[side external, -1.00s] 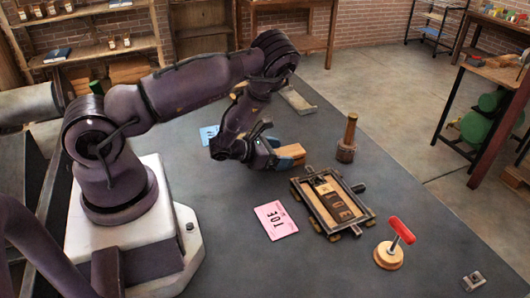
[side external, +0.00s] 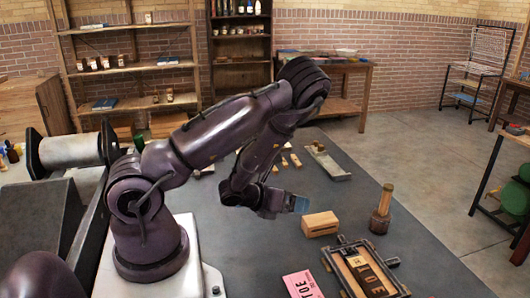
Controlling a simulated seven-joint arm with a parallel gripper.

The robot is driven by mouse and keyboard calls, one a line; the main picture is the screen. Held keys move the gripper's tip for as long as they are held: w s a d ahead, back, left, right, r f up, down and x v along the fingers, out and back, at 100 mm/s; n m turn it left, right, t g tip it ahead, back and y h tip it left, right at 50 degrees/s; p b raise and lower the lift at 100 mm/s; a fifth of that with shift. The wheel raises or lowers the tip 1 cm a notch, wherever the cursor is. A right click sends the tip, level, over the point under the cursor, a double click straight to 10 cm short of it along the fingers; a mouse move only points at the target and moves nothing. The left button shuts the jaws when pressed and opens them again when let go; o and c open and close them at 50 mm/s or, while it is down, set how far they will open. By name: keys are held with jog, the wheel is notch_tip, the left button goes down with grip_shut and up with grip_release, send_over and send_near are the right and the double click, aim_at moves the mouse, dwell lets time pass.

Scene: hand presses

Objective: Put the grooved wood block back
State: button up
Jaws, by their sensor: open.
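A light wood block (side external: 320,224) with a dark groove line in its front face lies on the grey table, right of the middle. The gap between the fingers is hard to see from this side.
A wooden-handled tool (side external: 382,210) stands upright right of the block. A framed press bed (side external: 367,273) with letter pieces is in front, with a pink card (side external: 302,285) beside it. Small wood pieces (side external: 295,160) and a grey tray (side external: 327,161) lie behind.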

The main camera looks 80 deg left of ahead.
jog(key=w+d+r+n+g, duration=0.2)
jog(key=d+r+n, duration=0.1)
jog(key=r+n, duration=0.5)
jog(key=w+d+r+n+g, duration=0.1)
jog(key=w+d+r+n, duration=0.15)
jog(key=r+n, duration=0.55)
jog(key=s+d+r+n+g+h, duration=0.1)
jog(key=s+d+r+n+g, duration=0.1)
jog(key=s+d+r+n, duration=0.3)
jog(key=s+d+r+n+g+h, duration=0.1)
jog(key=s+d+r+n+g, duration=0.1)
jog(key=s+d+r+n, duration=0.3)
jog(key=s+d+n, duration=0.1)
jog(key=s+n, duration=0.2)
jog(key=s, duration=0.3)
jog(key=shift+r, duration=0.35)
